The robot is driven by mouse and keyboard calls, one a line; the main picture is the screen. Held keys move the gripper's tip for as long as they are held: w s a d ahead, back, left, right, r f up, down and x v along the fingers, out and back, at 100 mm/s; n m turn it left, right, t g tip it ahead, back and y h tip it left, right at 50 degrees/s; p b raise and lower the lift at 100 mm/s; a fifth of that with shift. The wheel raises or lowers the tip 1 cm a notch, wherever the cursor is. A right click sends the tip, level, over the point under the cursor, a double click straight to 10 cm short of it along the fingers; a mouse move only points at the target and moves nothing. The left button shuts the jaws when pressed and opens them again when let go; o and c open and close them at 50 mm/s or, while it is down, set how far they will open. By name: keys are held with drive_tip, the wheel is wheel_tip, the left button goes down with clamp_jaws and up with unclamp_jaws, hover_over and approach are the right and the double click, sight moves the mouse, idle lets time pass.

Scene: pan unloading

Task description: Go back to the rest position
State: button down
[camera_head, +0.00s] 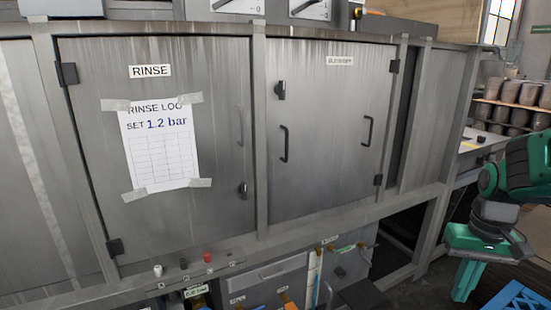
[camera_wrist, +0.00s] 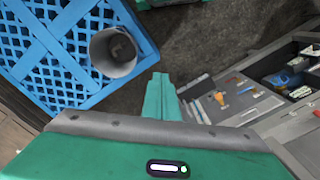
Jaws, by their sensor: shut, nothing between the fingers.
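My gripper (camera_wrist: 160,97) shows in the wrist view as green fingers pressed together, with nothing held between them. It points down past a blue lattice crate (camera_wrist: 50,45), which lies to its upper left. A grey round pan (camera_wrist: 113,55) stands at the crate's right side, apart from the fingers. The blue crate (camera_head: 518,298) also shows at the lower right corner of that view.
A steel machine with a RINSE door (camera_head: 215,100) and a second door (camera_head: 330,120) fills the head view, both shut. Tools lie in open drawers (camera_wrist: 240,100) right of my gripper. Shelved grey pots (camera_head: 515,95) stand at back right. Dark floor (camera_wrist: 185,45) is clear beside the crate.

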drive_tip(key=s+r+m, duration=0.2)
drive_tip(key=s+m, duration=0.1)
drive_tip(key=s, duration=1.1)
drive_tip(key=shift+s+d+r, duration=0.2)
drive_tip(key=shift+d+r, duration=0.05)
drive_tip(key=shift+d, duration=0.2)
